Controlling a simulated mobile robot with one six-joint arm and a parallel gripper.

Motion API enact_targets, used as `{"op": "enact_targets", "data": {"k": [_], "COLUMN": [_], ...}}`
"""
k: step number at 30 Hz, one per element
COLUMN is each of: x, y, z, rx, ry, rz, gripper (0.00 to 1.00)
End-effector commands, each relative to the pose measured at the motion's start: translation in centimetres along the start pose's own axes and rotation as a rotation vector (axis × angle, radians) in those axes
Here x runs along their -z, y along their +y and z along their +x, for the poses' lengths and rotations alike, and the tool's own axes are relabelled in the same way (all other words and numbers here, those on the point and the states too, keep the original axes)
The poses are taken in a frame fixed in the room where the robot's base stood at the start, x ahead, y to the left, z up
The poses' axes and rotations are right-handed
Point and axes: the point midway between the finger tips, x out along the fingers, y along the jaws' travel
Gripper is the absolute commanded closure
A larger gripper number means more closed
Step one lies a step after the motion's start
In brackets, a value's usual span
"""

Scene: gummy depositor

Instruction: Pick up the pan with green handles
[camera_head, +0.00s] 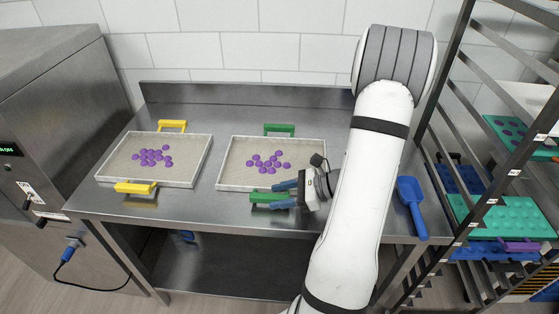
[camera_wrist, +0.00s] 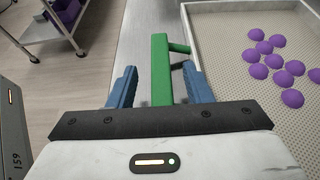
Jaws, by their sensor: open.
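The pan with green handles (camera_head: 228,184) lies flat on the steel table, with several purple gummies in it. Its far green handle (camera_head: 279,129) is clear. Its near green handle (camera_head: 264,197) is at my gripper (camera_head: 284,195). In the wrist view the near handle (camera_wrist: 160,75) stands between the two blue fingers of my gripper (camera_wrist: 157,86), with a gap on each side. My gripper is open. The pan's rim (camera_wrist: 209,60) shows to the right of the fingers. Part of the pan's right side is hidden behind my arm in the head view.
A pan with yellow handles (camera_head: 106,172), also holding purple gummies, lies to the left on the steel table (camera_head: 225,111). A blue scoop (camera_head: 412,205) lies at the table's right end. A rack (camera_head: 465,150) with coloured trays stands at right, a steel machine (camera_head: 55,110) at left.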

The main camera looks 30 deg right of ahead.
Motion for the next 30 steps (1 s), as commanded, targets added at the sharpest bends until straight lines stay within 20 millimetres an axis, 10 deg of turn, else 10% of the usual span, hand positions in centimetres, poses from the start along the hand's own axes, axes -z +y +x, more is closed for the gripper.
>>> {"op": "enact_targets", "data": {"k": [14,30], "x": [-0.1,-0.2], "y": [0.1,0.1], "z": [3.2,3.2], "rx": [-0.001,-0.003], "ry": [0.001,0.001], "rz": [-0.002,-0.003], "gripper": [0.55,0.97]}}
